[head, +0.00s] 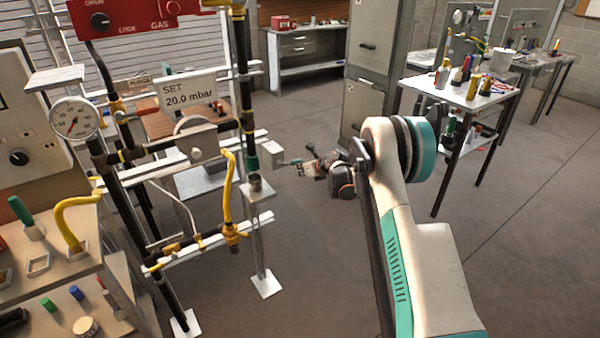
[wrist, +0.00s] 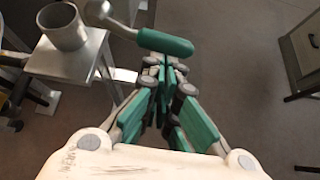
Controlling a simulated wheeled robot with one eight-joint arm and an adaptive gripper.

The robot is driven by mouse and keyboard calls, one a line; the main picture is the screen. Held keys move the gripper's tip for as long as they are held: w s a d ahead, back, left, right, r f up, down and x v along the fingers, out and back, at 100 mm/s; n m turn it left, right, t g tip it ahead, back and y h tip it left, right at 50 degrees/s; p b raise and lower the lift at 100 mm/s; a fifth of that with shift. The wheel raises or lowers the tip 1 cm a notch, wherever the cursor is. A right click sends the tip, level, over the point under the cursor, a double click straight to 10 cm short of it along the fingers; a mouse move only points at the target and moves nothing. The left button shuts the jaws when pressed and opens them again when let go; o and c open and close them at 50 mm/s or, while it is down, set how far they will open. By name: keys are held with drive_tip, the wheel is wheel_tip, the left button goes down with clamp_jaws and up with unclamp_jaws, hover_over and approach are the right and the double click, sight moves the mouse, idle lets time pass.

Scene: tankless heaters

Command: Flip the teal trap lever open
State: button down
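The teal trap lever (wrist: 166,43) has a rounded teal grip on a metal stem. In the wrist view the grip lies nearly level across the top, just beyond my fingertips. In the head view the lever (head: 296,162) is small, at the right side of the pipe rig. My gripper (wrist: 164,68) has its teal-padded fingers drawn together, with nothing visible between the tips. The tips look very near the grip; I cannot tell whether they touch it. In the head view my gripper (head: 303,169) is just right of the lever.
An open metal cup (wrist: 63,27) stands on a metal bracket left of the lever. The pipe rig has a pressure gauge (head: 74,118) and yellow hoses (head: 228,190). A tool table (head: 440,92) and grey cabinet (head: 372,45) stand behind. The floor right of the rig is clear.

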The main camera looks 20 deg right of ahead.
drive_tip(key=shift+d+r+n+h, duration=0.1)
drive_tip(key=shift+r+n+h, duration=0.2)
idle(0.5)
